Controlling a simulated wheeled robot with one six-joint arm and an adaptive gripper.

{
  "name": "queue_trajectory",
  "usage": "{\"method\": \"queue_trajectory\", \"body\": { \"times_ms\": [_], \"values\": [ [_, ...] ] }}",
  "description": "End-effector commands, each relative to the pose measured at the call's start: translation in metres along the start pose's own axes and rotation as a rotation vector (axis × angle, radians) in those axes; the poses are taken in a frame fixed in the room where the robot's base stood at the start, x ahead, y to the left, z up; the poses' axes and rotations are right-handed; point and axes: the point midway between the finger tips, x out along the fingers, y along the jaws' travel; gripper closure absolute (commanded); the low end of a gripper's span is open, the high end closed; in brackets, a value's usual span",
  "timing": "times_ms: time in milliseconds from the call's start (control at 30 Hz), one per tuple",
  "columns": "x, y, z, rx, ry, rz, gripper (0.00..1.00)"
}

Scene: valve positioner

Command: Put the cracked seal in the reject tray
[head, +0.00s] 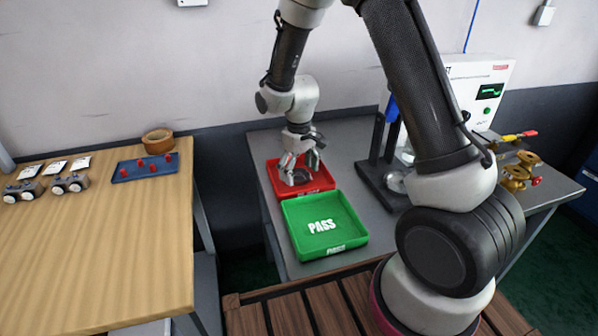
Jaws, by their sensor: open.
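The red tray (322,184), which appears to be the reject tray, stands on the grey table behind the green tray. My gripper (301,172) points down over the red tray, with its fingers low at the tray's interior. The gripper is open. A dark ring-like shape (298,179), possibly the seal, shows in the red tray at the fingers. My fingers partly cover it, and I cannot see any crack or tell whether the fingers touch it.
A green tray (342,247) marked PASS stands in front of the red tray. A dark stand (378,178) and a white test unit (492,85) are to the right, with brass valves (520,172).

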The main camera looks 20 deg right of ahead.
Motion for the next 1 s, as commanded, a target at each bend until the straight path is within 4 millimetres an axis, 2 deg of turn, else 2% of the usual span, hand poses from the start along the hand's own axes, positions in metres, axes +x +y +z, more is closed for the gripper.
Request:
{"method": "queue_trajectory", "body": {
  "times_ms": [500, 633, 800, 900, 967, 1000],
  "values": [
    [-0.102, 0.000, -0.001, 0.000, 0.005, 0.001, 0.20],
    [-0.114, 0.000, -0.001, 0.000, 0.002, 0.000, 0.20],
    [-0.120, 0.000, 0.001, 0.001, 0.002, 0.000, 0.20],
    [-0.133, 0.004, 0.008, 0.017, 0.017, 0.002, 0.20],
    [-0.149, 0.009, 0.020, 0.038, 0.038, 0.005, 0.20],
    [-0.164, 0.014, 0.032, 0.059, 0.054, 0.008, 0.20]
  ]
}}
